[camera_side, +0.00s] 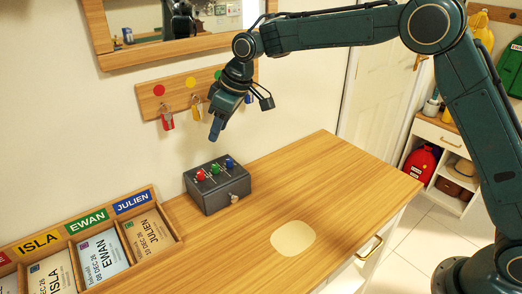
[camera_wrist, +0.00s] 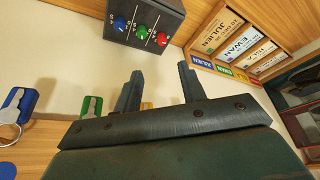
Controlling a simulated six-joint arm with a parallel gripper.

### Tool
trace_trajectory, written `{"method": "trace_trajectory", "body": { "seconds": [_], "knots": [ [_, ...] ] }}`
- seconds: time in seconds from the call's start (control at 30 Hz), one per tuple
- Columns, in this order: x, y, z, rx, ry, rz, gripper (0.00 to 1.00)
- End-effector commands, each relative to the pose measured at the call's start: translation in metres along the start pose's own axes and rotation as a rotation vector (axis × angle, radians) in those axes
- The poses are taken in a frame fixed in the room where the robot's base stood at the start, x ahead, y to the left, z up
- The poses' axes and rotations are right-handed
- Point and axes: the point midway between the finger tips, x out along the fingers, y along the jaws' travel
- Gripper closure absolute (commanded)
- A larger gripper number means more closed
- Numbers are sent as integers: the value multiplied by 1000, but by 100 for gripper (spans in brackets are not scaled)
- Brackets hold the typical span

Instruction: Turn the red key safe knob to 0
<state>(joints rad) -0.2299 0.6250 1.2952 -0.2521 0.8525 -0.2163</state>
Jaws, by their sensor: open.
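The dark grey key safe (camera_side: 218,195) stands on the wooden counter near the wall, with a row of red, green and blue knobs on top. The red knob (camera_side: 200,175) is at the left end of the row; in the wrist view it (camera_wrist: 162,40) is at the right end. The green knob (camera_side: 215,170) is in the middle and the blue knob (camera_side: 229,162) at the other end. Pale marks by the knobs are too small to read. My gripper (camera_side: 215,133) is open and empty, pointing down above the safe, apart from it. Its two fingers (camera_wrist: 158,78) show in the wrist view.
A wooden key rack (camera_side: 178,93) with hanging keys is on the wall close behind my gripper, below a framed mirror (camera_side: 160,40). A wooden tray (camera_side: 160,207) of name cards lies left of the safe. The counter (camera_side: 335,180) to the right is clear.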

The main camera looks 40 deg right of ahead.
Motion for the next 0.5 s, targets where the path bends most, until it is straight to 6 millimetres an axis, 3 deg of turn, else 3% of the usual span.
{"method": "trace_trajectory", "body": {
  "seconds": [0.5],
  "knots": [
    [-60, -6, 27, 264, 1, 113, 59]
  ]
}}
